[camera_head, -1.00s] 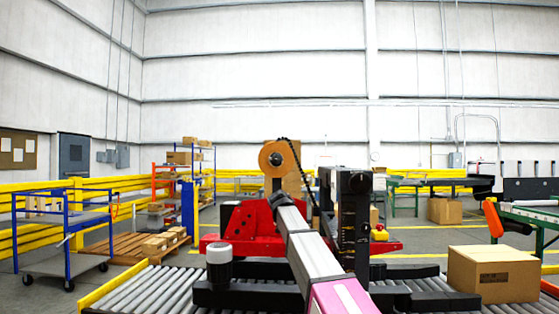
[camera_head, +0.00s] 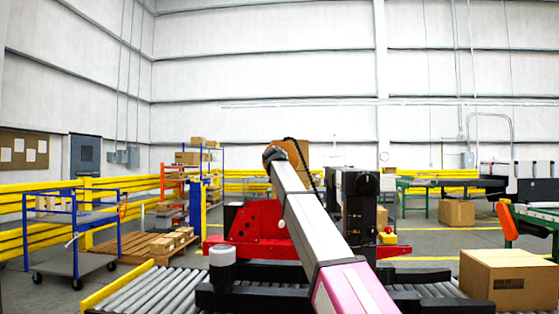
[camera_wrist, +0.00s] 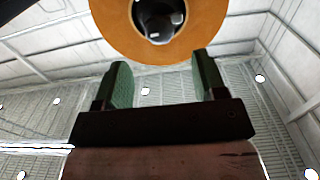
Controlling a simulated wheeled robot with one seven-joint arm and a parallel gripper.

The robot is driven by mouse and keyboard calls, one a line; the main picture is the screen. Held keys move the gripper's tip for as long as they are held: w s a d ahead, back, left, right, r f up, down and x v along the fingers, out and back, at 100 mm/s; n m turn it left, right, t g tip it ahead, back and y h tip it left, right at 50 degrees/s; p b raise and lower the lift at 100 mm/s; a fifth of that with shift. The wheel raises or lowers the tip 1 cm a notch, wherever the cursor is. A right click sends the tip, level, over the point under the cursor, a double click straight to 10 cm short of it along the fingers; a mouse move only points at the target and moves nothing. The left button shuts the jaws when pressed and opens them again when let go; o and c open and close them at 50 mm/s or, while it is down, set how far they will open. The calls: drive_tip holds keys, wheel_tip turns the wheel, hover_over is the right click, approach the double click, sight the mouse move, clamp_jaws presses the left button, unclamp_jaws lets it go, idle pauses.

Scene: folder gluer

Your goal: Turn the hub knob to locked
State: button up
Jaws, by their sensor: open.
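In the wrist view a tan tape roll (camera_wrist: 108,22) hangs at the top, cut by the frame edge. A dark hub with a shiny, pale centre (camera_wrist: 160,18) sits inside its ring; this looks like the hub knob, but its marking and turn position cannot be read. My gripper (camera_wrist: 159,68) is open, its two green-padded fingers apart with nothing between them. The fingers appear just below the hub in that picture, not closed around it. In the head view my arm's end covers most of the roll and the hub.
The red and black taping machine (camera_head: 250,232) stands over a roller conveyor (camera_head: 150,290). A black mast (camera_head: 356,215) rises right of my arm. A cardboard box (camera_head: 508,278) sits at right. A blue cart (camera_head: 75,240) and yellow rails stand left.

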drive_tip(key=w, duration=0.6)
drive_tip(key=shift+w+d, duration=0.1)
drive_tip(key=c, duration=0.9)
